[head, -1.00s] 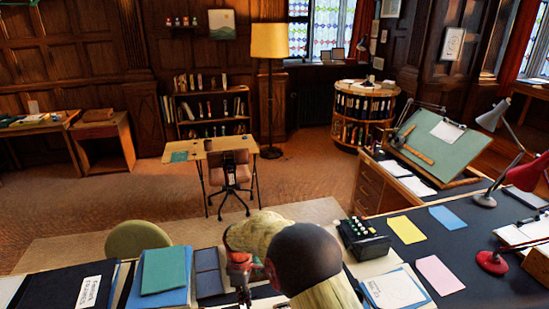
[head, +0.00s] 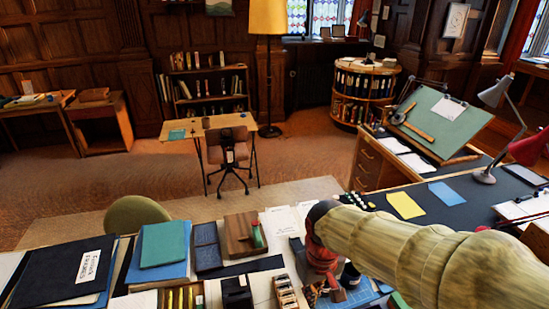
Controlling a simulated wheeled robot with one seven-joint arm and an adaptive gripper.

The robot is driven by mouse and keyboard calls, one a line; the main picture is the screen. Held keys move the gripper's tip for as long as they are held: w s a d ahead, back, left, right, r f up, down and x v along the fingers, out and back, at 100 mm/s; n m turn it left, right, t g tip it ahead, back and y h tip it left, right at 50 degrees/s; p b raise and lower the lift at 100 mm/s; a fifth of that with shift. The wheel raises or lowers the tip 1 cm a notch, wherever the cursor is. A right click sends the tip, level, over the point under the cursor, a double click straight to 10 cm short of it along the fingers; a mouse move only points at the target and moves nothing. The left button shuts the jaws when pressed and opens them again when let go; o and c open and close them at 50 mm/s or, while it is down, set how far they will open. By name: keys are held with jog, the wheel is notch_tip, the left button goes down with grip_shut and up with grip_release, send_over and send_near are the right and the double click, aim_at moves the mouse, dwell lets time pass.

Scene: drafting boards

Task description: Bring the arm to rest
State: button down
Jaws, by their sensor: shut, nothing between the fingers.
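My arm (head: 410,240), with pale wood-like links, reaches in from the lower right over the near desk. Its dark rounded joint and red wrist section hang down near the bottom middle. My gripper (head: 336,291) is at the lower end of it, low over the desk beside a blue gridded mat (head: 362,293). It is shut with nothing in it. The arm hides part of the desk and part of a black keyed machine behind it.
The near desk holds a wooden block with a green-topped piece (head: 245,234), blue folders (head: 164,246), a black folder (head: 68,270) and a small slotted box (head: 287,293). Open floor lies beyond.

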jog(key=s+d+r+m+t+b, duration=0.3)
jog(key=s+d, duration=0.4)
jog(key=s, duration=0.3)
jog(key=n+b, duration=0.2)
send_near(244, 276)
jog(key=shift+y, duration=0.4)
jog(key=b+x, duration=0.1)
jog(key=x, duration=0.2)
jog(key=w+b+x, duration=0.1)
jog(key=b+x, duration=0.1)
jog(key=x, duration=0.1)
jog(key=shift+w+f, duration=0.1)
jog(key=shift+w, duration=0.1)
